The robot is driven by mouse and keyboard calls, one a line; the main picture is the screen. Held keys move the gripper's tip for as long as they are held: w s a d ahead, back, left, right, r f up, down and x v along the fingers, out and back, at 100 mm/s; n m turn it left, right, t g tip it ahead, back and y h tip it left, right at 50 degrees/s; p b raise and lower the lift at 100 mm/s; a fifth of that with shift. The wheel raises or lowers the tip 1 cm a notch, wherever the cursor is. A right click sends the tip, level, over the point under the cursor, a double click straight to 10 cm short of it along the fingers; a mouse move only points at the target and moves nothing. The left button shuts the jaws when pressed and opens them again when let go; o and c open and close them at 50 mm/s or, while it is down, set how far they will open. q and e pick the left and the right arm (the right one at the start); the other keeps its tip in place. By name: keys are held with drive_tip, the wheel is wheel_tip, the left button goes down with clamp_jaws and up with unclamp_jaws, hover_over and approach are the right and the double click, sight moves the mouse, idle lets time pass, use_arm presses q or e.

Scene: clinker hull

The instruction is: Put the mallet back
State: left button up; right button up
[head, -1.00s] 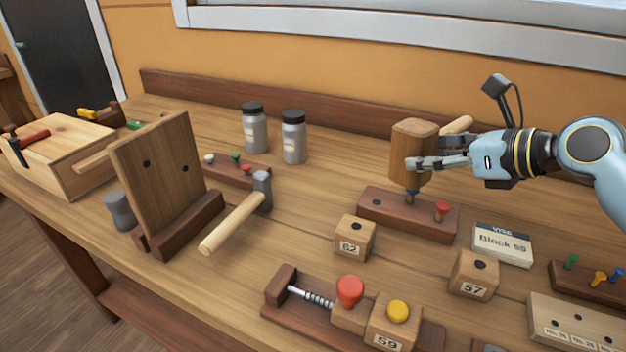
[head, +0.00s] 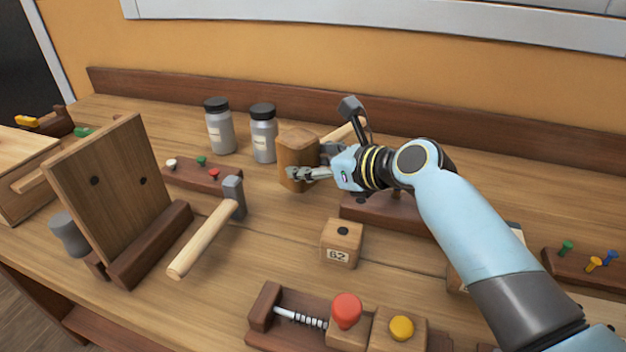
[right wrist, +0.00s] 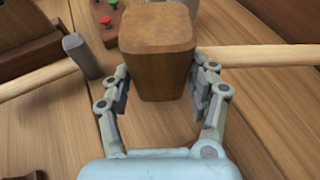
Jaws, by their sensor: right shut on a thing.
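The wooden mallet has a blocky brown head (head: 297,160) and a pale handle (head: 346,131) that points back and right. My right gripper (head: 306,170) is shut on the mallet head, left of the dark peg block (head: 372,208). In the right wrist view the mallet head (right wrist: 157,50) sits between the two fingers, with the handle (right wrist: 262,55) running to the right. I cannot tell whether the mallet touches the bench or hangs just above it. My left gripper is not in view.
A steel-headed hammer (head: 203,238) and an upright board with two holes (head: 112,190) are at left. Block 62 (head: 342,240) and the screw vise (head: 300,318) are in front. A small peg rack (head: 187,174) lies at left.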

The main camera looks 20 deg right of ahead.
wheel_tip(320, 180, down, 3)
drive_tip(key=shift+f+b, duration=0.1)
drive_tip(key=shift+b, duration=0.35)
drive_tip(key=shift+o, duration=0.2)
drive_tip(key=shift+f, duration=0.25)
drive_tip(key=shift+c, duration=0.2)
drive_tip(key=o, duration=1.5)
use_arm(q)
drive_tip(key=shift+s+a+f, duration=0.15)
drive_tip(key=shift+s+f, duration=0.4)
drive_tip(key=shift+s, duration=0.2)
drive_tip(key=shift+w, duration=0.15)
use_arm(e)
drive_tip(key=shift+s+d+r, duration=0.1)
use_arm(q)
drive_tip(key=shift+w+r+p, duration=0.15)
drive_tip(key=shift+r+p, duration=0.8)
use_arm(e)
drive_tip(key=v, duration=1.1)
drive_tip(key=shift+s+d, duration=0.15)
drive_tip(key=shift+s, duration=0.25)
